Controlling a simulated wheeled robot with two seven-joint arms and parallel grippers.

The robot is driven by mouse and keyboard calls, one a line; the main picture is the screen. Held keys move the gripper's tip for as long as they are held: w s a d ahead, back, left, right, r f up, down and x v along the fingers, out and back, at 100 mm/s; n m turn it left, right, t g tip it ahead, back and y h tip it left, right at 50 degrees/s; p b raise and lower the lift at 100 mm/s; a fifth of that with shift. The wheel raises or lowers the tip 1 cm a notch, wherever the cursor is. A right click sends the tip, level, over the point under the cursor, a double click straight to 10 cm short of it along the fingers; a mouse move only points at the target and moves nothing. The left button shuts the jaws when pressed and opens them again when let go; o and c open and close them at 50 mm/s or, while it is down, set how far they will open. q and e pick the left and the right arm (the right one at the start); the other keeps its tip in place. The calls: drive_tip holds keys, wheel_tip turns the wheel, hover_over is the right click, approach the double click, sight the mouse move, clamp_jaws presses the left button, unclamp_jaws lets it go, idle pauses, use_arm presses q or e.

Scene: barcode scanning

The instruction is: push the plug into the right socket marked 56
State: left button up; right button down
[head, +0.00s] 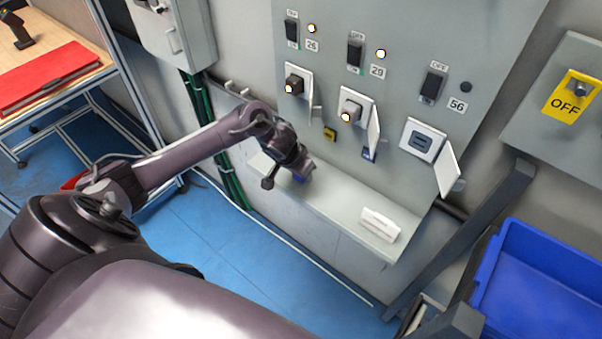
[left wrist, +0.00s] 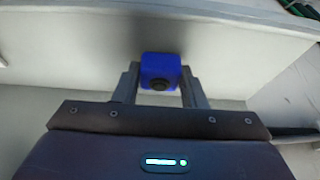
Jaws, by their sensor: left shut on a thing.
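The plug is well left of and below this socket. My right gripper is not in view.
Sockets 26 (head: 294,83) and 29 (head: 351,110) hold plugs, with lit lamps above. The lamp by 56 (head: 466,87) is dark. A white block (head: 380,225) lies on the ledge (head: 335,205). A blue bin (head: 545,250) stands at the right.

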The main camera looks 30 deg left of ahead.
use_arm(q)
wheel_tip(320, 180, up, 6)
drive_tip(key=shift+w+r, duration=0.1)
drive_tip(key=shift+r, duration=0.05)
drive_tip(key=s+a+p, duration=0.1)
drive_tip(key=s+p, duration=0.1)
drive_tip(key=s, duration=1.7)
drive_tip(key=shift+s+a+f, duration=0.2)
drive_tip(key=shift+s+a, duration=0.05)
drive_tip(key=shift+s, duration=0.1)
